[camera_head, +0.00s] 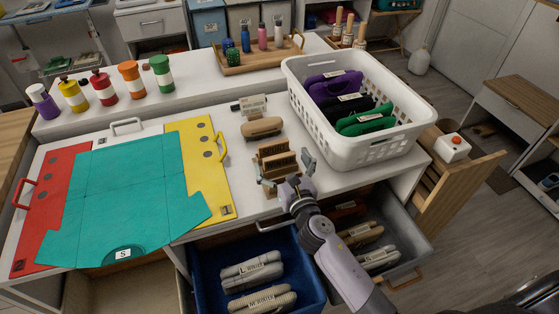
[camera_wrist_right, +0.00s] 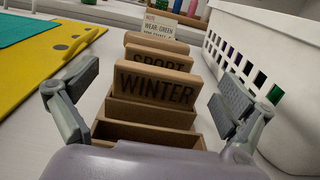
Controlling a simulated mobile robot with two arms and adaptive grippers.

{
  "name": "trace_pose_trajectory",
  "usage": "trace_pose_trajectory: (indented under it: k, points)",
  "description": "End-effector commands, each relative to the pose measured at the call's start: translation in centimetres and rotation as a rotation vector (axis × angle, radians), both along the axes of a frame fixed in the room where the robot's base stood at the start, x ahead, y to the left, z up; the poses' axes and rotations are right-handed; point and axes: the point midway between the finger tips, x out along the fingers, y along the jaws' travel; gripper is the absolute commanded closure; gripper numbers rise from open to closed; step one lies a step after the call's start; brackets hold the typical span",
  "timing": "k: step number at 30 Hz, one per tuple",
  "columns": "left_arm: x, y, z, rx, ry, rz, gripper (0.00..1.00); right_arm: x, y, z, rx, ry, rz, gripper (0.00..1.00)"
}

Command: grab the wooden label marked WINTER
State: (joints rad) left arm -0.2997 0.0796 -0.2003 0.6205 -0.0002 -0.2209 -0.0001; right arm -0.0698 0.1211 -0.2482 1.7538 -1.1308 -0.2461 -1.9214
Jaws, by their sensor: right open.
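My left gripper is not in view.
The white basket (camera_head: 372,152) with folded items stands close on the right. A yellow board (camera_head: 208,170) and a teal folded cloth (camera_head: 125,190) lie left. A small note card (camera_head: 253,105) stands behind the holder. Open drawers with rolled items lie below the table edge.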

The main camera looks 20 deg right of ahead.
Motion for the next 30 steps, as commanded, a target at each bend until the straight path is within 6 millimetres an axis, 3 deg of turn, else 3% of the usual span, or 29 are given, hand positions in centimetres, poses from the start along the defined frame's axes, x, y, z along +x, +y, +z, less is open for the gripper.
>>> trace_pose_trajectory:
  k: [4, 12, 30]
  points:
    - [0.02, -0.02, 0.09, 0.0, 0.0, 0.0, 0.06, 1.45, 0.09, -0.07, 0.001, 0.001, 0.0, 0.02]
    - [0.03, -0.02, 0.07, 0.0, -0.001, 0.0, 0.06, 1.59, 0.06, -0.14, 0.001, 0.001, 0.0, 0.03]
    - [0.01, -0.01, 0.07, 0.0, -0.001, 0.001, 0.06, 1.56, 0.05, -0.13, 0.001, 0.001, 0.0, 0.43]
